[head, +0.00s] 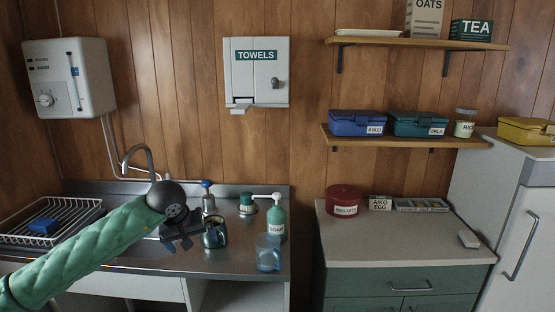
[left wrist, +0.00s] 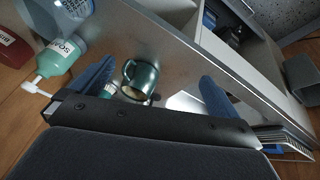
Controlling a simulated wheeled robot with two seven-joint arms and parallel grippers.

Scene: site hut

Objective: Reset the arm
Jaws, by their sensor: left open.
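My left arm reaches in from the left of the head view over the steel sink counter. Its gripper (head: 185,243) is open. A dark green mug (head: 215,234) stands upright on the counter just right of the gripper. In the left wrist view the mug (left wrist: 140,80) shows between the two spread blue fingers of my left gripper (left wrist: 157,82), beyond them, and nothing is gripped. My right gripper is not in view.
A green soap bottle (head: 276,218) and a clear bluish cup (head: 268,253) stand right of the mug. A tap (head: 140,150) rises behind my arm. A wire dish rack (head: 70,212) is at the left. The right-hand worktop (head: 400,243) has bare space in front.

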